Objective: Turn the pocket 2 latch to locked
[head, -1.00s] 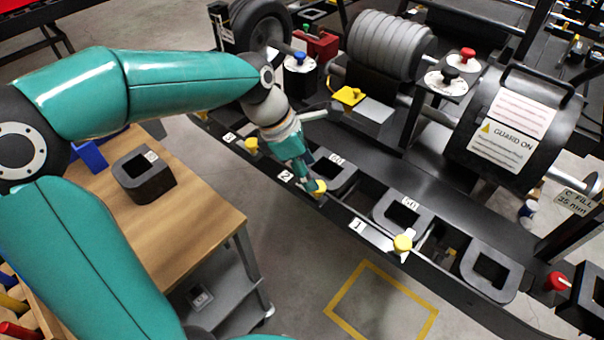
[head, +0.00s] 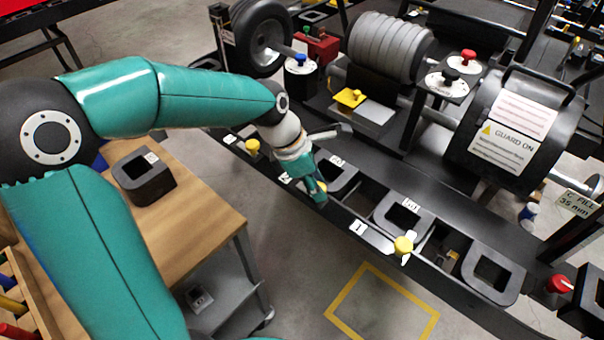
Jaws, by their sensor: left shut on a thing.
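The pocket 2 latch has a yellow knob (head: 321,187), mostly hidden by my left gripper (head: 317,193). That gripper is shut on the knob, with its arm reaching in from the left. The white label 2 (head: 285,178) shows partly beside the gripper. The latch's pointer and its lock marking are hidden, so I cannot tell its position. Behind it, pocket 2 holds a dark block with a square hole (head: 341,176). My right gripper is not in view.
Other yellow latch knobs stand at pocket 3 (head: 253,147) and pocket 1 (head: 403,245) on the same rail. A wooden table (head: 205,215) with a dark block (head: 143,176) is at left. A guarded drum (head: 515,130) and grey rollers (head: 388,50) stand behind.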

